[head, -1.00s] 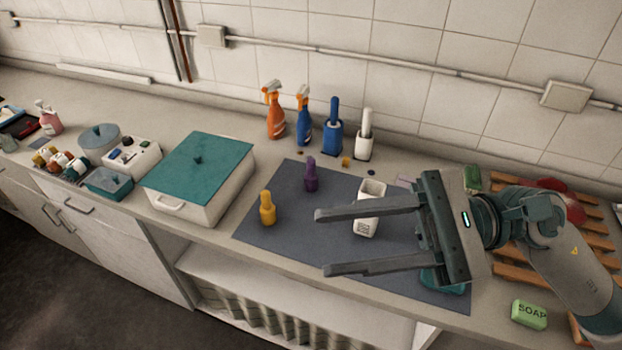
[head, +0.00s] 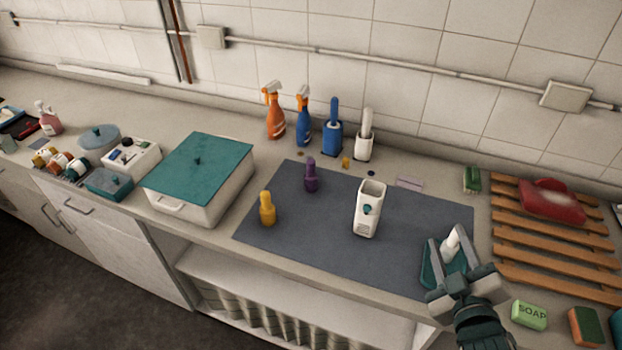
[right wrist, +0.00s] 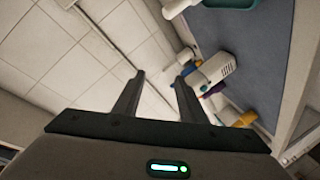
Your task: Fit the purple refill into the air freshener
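The purple refill (head: 311,177) stands upright on the dark mat, left of the air freshener. The air freshener (head: 368,212) is a white, open-topped upright case with a teal button, standing mid-mat; it also shows in the right wrist view (right wrist: 217,68). A yellow refill (head: 267,209) stands on the mat's left part. My right gripper (head: 466,284) is at the counter's front right, by a teal holder; its fingers are foreshortened there. The right wrist view shows the fingers (right wrist: 159,78) spread with nothing between them. My left gripper is out of view.
The teal holder (head: 431,268) with a white piece on it is on the mat's right edge. Spray bottles (head: 275,115) and brushes stand along the wall. A teal-lidded box (head: 200,205) is left of the mat. A wooden rack (head: 510,238) and soap (head: 529,314) are right.

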